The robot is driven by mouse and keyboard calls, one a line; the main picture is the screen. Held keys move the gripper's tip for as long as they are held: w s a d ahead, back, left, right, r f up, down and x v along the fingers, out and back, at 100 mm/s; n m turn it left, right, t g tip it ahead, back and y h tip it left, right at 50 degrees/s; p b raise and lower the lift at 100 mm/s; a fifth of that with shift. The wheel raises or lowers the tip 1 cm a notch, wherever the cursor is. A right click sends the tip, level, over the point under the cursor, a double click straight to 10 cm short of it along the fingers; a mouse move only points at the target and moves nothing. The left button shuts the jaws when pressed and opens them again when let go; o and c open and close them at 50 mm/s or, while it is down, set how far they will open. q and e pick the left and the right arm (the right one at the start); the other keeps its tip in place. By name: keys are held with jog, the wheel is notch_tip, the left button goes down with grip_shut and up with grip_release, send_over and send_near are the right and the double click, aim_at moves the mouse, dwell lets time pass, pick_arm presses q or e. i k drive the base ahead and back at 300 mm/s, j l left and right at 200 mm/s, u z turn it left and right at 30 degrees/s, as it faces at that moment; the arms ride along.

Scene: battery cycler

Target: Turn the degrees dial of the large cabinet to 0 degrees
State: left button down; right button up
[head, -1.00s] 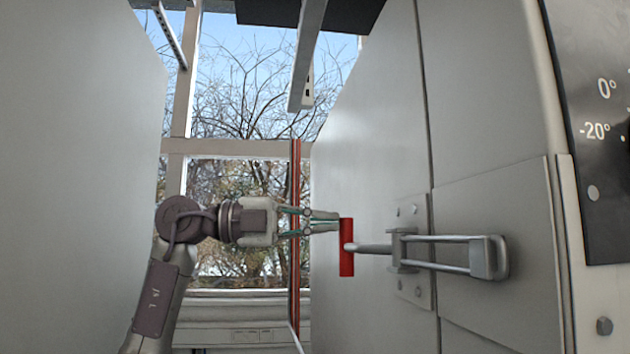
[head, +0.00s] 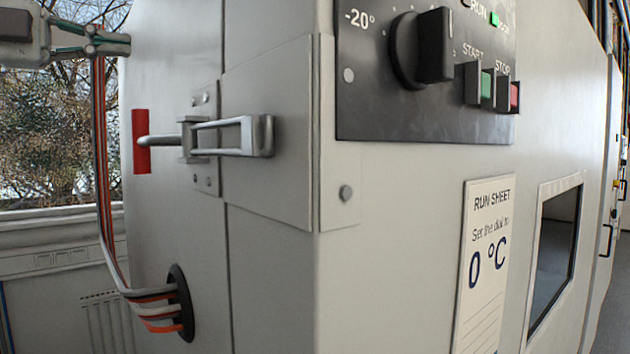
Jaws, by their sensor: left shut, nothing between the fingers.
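The large grey cabinet (head: 265,265) fills the middle of the head view. On its front face at the top is a black panel (head: 375,118) with a black degrees dial (head: 432,46). A -20° mark shows left of the dial; the panel's top is cut off, and I cannot tell the dial's setting. My left gripper (head: 128,44) is at the upper left, beside the cabinet's side wall and above the red-handled latch. Its fingers are shut and empty, well apart from the dial. My right gripper is not in view.
A latch (head: 230,136) with a red handle (head: 141,141) sticks out from the cabinet's side. Below the dial are green START (head: 487,85) and red STOP (head: 514,95) buttons. A run sheet (head: 482,265) reads "Set the dial to 0 °C". Cables (head: 105,215) hang at left.

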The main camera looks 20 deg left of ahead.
aim_at(423, 53)
jog(key=k+l, duration=0.25)
jog(key=l, duration=0.2)
jog(key=k+l, duration=0.3)
jog(key=l, duration=0.15)
jog(key=k+l, duration=0.25)
jog(key=l, duration=0.2)
jog(key=k+l, duration=0.25)
jog(key=l, duration=0.2)
jog(key=k+l, duration=0.3)
jog(key=l, duration=0.15)
